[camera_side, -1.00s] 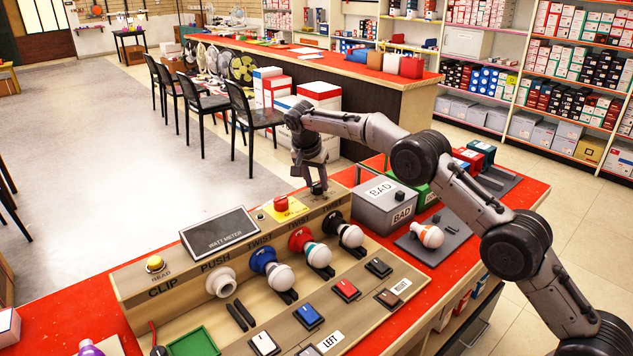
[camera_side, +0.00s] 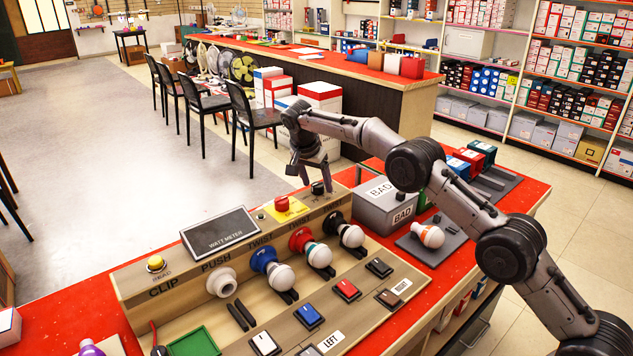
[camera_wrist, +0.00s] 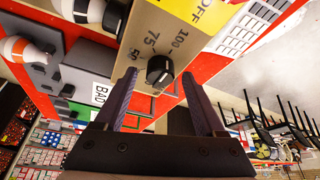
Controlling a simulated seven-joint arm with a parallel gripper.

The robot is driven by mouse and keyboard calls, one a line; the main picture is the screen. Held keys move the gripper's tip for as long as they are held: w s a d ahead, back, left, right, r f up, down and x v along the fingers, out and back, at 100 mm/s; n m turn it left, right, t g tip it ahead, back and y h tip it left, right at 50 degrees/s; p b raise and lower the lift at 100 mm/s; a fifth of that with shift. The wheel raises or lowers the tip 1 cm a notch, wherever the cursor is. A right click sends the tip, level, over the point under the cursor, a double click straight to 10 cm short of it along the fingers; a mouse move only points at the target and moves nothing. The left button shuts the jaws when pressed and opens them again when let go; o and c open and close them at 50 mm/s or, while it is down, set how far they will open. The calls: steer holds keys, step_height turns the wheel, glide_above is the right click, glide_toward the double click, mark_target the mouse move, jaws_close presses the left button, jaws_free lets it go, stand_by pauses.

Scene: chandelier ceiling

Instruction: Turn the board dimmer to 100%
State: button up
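The board dimmer is a black knob (camera_wrist: 160,71) on the beige board (camera_wrist: 150,20), with 50, 75 and 100 printed around it in the wrist view. In the side view the knob (camera_side: 317,188) sits at the far right end of the board's raised back part. I cannot tell for certain which number its mark points to. My gripper (camera_wrist: 161,78) is open, with one finger on each side of the knob and visible gaps between. In the side view my gripper (camera_side: 317,181) is right at the knob. Nothing is held.
A yellow switch plate (camera_side: 287,210) is left of the knob. A grey BAD box (camera_side: 385,207) stands close on the right. Bulbs in sockets, including a blue socket (camera_side: 262,259), line the board in front. The watt meter (camera_side: 219,231) is farther left.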

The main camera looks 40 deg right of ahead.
mark_target(311, 199)
steer(key=v, duration=0.7)
steer(key=shift+a+r, duration=0.15)
steer(key=shift+r, duration=0.05)
